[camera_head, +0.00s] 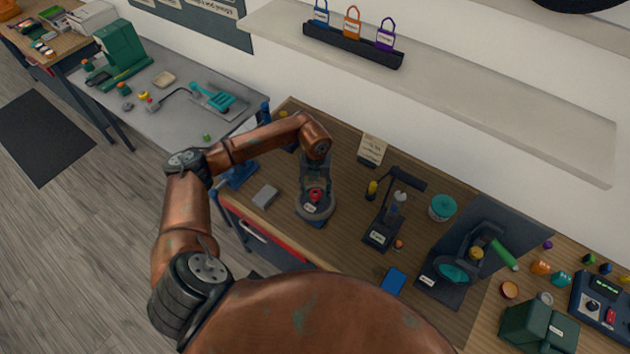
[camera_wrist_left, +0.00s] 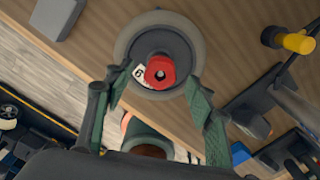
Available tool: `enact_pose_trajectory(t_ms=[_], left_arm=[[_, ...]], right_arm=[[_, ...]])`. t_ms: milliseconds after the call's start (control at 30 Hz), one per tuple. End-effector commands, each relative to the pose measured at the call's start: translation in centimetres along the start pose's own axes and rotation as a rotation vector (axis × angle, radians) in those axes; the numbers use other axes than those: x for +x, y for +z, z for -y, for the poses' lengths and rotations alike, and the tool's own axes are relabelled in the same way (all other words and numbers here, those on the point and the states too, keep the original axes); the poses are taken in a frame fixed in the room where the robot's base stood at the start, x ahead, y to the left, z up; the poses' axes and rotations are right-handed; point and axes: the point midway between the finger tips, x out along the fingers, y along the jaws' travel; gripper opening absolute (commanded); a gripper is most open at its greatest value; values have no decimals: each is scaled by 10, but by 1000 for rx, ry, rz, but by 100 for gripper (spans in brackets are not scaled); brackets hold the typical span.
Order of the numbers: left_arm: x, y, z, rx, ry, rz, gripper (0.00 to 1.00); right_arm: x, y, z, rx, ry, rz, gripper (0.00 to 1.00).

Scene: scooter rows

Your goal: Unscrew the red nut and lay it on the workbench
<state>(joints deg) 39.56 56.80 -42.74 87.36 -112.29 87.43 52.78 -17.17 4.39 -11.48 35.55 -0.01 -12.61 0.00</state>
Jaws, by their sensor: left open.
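The red nut (camera_head: 315,195) sits at the middle of a round grey base on the wooden workbench (camera_head: 345,232). In the left wrist view the nut (camera_wrist_left: 159,72) shows from above, with a dark hole in its centre and a small white label beside it. My left gripper (camera_head: 316,181) points down over the base. In the wrist view its two green-padded fingers (camera_wrist_left: 158,76) are open, one on each side of the nut, with gaps between. I cannot tell how far above the nut the fingertips are. My right gripper is not in view.
A grey block (camera_head: 265,195) lies left of the base. A black stand (camera_head: 380,235) is to its right, with a blue block (camera_head: 393,280) nearer the front. Bare wood shows between the base and the black stand.

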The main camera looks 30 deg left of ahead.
Motion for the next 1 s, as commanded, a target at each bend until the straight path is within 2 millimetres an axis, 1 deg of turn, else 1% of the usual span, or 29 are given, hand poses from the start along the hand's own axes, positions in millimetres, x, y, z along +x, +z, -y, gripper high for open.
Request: enact_pose_trajectory(t_ms=[100, 200, 467, 1000], left_arm=[[10, 0, 0, 0, 0, 0, 50], [15, 0, 0, 1, -1, 0, 50], [17, 0, 0, 1, -1, 0, 50], [17, 0, 0, 1, -1, 0, 14]], right_arm=[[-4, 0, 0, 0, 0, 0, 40], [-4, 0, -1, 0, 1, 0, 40], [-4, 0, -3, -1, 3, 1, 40], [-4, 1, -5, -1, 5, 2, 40]])
